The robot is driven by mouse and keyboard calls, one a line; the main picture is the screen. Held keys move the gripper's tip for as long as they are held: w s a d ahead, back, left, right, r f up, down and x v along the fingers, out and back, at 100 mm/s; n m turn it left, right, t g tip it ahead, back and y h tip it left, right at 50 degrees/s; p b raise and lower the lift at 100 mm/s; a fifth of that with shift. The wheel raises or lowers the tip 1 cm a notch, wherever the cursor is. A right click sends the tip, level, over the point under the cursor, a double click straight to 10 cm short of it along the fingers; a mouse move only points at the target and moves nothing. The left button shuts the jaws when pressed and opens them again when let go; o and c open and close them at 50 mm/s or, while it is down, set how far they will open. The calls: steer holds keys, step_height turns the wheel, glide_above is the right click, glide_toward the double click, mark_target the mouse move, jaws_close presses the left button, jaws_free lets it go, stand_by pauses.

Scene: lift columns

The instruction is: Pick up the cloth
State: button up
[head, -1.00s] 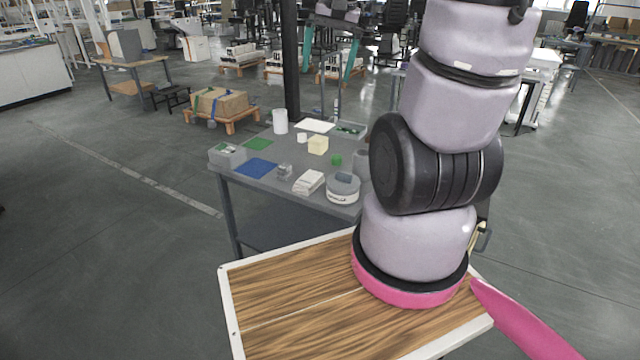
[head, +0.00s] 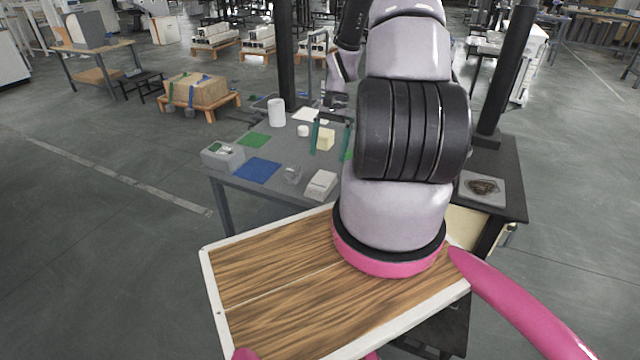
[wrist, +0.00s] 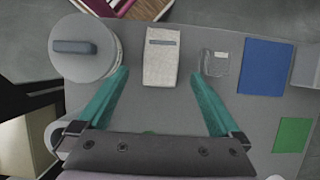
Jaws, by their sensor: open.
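A pale, folded bundle that looks like the cloth (head: 321,185) lies on the grey table (head: 222,181), near the edge closest to me. In the wrist view the cloth (wrist: 161,57) has a speckled surface and a darker strip near its upper end. My gripper (head: 331,137) is open over the table, with teal fingers apart. In the wrist view my gripper (wrist: 161,73) has one finger on each side of the lower part of the cloth in the picture. Nothing is between the fingers as a grip. The height gap to the cloth is hard to judge.
A round lidded container (wrist: 85,47) stands left of the cloth in the wrist view, close to a finger. A clear small container (wrist: 215,63) and a blue mat (wrist: 264,65) lie right.

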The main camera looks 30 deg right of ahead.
mark_target(322, 180)
steer(key=x, duration=0.9)
steer(key=shift+w+f, duration=0.15)
steer(key=c, duration=1.1)
